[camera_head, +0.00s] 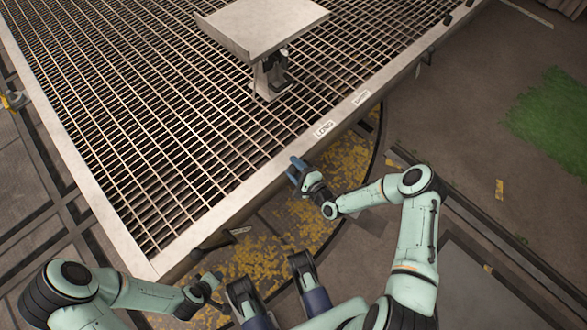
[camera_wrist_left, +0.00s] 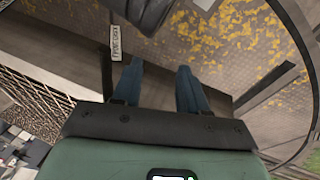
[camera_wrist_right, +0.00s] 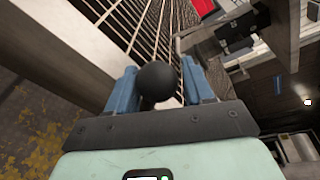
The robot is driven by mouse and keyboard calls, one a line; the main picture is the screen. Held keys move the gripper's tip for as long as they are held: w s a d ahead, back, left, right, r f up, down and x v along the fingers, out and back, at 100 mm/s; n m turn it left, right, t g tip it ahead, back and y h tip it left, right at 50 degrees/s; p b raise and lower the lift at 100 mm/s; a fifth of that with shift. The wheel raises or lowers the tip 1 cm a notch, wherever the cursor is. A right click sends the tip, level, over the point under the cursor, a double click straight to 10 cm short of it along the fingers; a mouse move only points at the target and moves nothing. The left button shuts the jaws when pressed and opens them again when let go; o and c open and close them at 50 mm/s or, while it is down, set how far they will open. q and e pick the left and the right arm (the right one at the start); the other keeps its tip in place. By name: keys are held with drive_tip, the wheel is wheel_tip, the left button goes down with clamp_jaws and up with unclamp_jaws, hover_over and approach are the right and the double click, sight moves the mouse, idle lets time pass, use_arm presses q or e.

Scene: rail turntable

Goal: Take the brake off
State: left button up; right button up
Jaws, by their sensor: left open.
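The brake's own handle is not clearly identifiable in the head view. In the right wrist view a black ball knob (camera_wrist_right: 158,82) sits between the blue fingers of my right gripper (camera_wrist_right: 160,85). The fingers stand wide apart, one on each side of the knob; whether they touch it is unclear. In the head view my right gripper (camera_head: 296,170) is at the front edge of the grated deck (camera_head: 225,200), below a white label (camera_head: 323,130). My left gripper (camera_head: 213,281) is open and empty, low beside the deck's near corner; its fingers also show in the left wrist view (camera_wrist_left: 160,75).
A grey plate on a pedestal (camera_head: 262,28) stands on the deck. Another label (camera_head: 361,97) and a small plate (camera_head: 241,230) are along its edge. A dark rounded part (camera_wrist_left: 150,12) lies ahead of my left gripper. Yellow leaves (camera_head: 262,250) cover the floor below; green ground (camera_head: 552,118) is at right.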

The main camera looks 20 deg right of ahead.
drive_tip(key=shift+o, duration=0.8)
use_arm(q)
drive_tip(key=shift+g+h, duration=0.4)
drive_tip(key=shift+g, duration=0.3)
drive_tip(key=shift+s+d+r+p, duration=0.4)
drive_tip(key=shift+s+r+p, duration=0.05)
drive_tip(key=shift+s, duration=0.25)
drive_tip(key=shift+s+d+r+p, duration=0.4)
drive_tip(key=shift+s+r, duration=0.1)
drive_tip(key=shift+s, duration=0.2)
drive_tip(key=shift+s+d+r+p, duration=0.35)
drive_tip(key=shift+s+r+p, duration=0.1)
drive_tip(key=shift+s, duration=0.25)
use_arm(e)
drive_tip(key=v, duration=1.3)
drive_tip(key=shift+s, duration=0.25)
drive_tip(key=shift+d, duration=0.15)
